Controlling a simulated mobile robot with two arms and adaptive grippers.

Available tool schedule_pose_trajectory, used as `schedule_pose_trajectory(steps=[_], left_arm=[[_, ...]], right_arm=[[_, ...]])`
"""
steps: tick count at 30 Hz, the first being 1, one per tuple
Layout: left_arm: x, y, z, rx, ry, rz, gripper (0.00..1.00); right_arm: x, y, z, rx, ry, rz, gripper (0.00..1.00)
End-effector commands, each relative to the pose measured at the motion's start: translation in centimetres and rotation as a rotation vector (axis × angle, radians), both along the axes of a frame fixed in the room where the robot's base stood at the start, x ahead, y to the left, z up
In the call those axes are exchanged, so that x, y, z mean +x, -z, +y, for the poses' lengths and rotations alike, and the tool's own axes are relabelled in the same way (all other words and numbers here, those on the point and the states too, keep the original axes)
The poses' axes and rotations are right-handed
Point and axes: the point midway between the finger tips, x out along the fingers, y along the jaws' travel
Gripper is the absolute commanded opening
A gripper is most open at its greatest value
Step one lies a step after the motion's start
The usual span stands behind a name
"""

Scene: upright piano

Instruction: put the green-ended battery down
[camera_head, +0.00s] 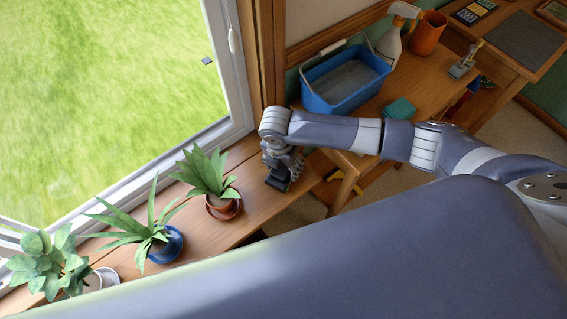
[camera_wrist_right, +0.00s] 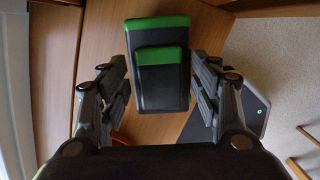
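The green-ended battery (camera_wrist_right: 160,92) is a black block with a bright green end and a green-edged raised step; in the right wrist view it sits between the two fingers of my right gripper (camera_wrist_right: 161,75). The fingers press on its left and right sides. In the head view my right gripper (camera_head: 281,180) points down over the right end of the wooden windowsill board (camera_head: 240,222), with a dark block, the battery (camera_head: 276,184), at its tips. I cannot tell whether the battery touches the wood. My left gripper is not in view.
Potted plants (camera_head: 222,207) stand on the sill left of my right gripper. A blue bucket (camera_head: 345,88), spray bottle (camera_head: 391,42), orange pot (camera_head: 428,33) and teal block (camera_head: 399,109) are on the wooden table behind. A window (camera_head: 236,100) borders the sill. Bare wood lies around the gripper.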

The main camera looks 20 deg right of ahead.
Motion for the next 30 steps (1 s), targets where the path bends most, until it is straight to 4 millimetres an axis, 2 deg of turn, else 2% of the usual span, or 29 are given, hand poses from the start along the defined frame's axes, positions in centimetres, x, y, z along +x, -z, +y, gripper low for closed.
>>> schedule_pose_trajectory(steps=[8, 11, 21, 25, 30], left_arm=[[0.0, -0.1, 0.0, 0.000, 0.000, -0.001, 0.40], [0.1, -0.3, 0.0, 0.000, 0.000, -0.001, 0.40], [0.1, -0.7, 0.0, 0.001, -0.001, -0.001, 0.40], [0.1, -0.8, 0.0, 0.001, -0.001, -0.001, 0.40], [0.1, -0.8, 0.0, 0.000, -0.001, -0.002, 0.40]], right_arm=[[0.0, -0.9, 0.1, 0.001, 0.000, -0.003, 0.58], [0.0, -2.5, 0.2, 0.003, -0.002, -0.004, 0.58], [-0.6, -9.5, 0.8, 0.001, 0.000, -0.003, 0.58], [-0.8, -11.2, 1.0, 0.001, 0.000, -0.001, 0.58], [-0.9, -12.2, 1.1, 0.000, 0.002, 0.000, 0.58]])
